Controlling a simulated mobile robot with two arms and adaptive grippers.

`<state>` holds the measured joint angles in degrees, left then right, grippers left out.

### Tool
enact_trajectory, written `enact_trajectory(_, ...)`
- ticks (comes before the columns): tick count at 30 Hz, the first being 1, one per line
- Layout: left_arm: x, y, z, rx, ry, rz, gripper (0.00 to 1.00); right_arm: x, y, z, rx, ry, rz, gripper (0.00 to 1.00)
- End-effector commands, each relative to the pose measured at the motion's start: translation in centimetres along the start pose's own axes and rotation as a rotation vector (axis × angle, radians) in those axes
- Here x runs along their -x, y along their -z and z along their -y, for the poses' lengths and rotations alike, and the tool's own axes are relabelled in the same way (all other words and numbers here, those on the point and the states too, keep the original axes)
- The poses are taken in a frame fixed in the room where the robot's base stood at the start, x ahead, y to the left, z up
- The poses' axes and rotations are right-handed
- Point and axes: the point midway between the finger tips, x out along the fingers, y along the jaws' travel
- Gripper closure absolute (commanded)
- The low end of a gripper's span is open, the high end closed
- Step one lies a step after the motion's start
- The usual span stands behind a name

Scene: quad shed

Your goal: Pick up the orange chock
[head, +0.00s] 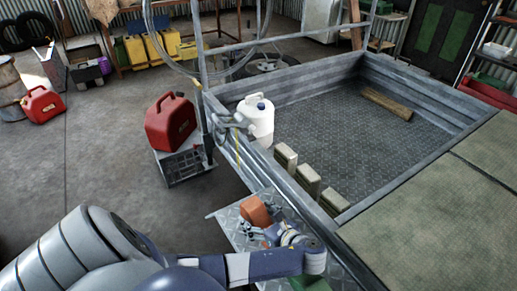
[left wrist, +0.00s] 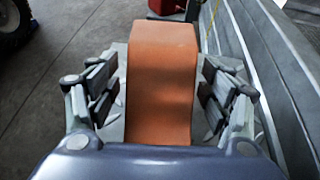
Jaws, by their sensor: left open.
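The orange chock (head: 254,210) rests on a grey tread-plate ledge (head: 228,219) beside the trailer's side wall. In the left wrist view the chock (left wrist: 162,80) stands between the two fingers, with a gap on each side. My left gripper (head: 262,233) is open around the near part of the chock, and it also shows in the left wrist view (left wrist: 160,105). The chock's near lower end is hidden by the gripper body. My right gripper is in neither view.
The trailer wall (left wrist: 265,75) runs close along the right of the gripper. Several pale blocks (head: 308,178) and a white jug (head: 257,117) stand inside the trailer's edge. A red fuel can (head: 170,122) sits on a crate (head: 184,165) beyond the ledge.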

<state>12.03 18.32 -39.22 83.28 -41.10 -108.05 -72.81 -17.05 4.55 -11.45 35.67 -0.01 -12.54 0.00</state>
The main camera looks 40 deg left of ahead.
Motion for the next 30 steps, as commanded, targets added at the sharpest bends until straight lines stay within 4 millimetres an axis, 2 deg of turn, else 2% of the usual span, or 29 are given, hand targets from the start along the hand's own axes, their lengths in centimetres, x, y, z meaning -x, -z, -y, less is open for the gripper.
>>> enact_trajectory(1, 0.0, 0.0, 0.0, 0.000, 0.000, 0.000, 0.27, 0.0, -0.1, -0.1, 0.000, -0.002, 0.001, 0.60)
enact_trajectory(2, 0.0, 0.0, 0.0, 0.000, 0.000, 0.000, 0.31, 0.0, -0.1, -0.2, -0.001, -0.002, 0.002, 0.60)
enact_trajectory(9, 0.1, 0.0, 0.0, 0.000, 0.000, -0.001, 0.84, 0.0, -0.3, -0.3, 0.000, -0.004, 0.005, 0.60)
enact_trajectory(17, 0.1, -0.1, 0.0, 0.001, 0.000, 0.000, 0.84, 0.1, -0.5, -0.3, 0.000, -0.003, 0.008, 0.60)
enact_trajectory(20, 0.4, -0.8, 0.1, 0.004, 0.002, 0.000, 0.84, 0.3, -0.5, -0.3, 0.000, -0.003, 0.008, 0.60)
enact_trajectory(30, 2.9, -6.9, 0.1, 0.006, 0.003, 0.001, 0.84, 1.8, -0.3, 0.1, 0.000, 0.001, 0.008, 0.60)
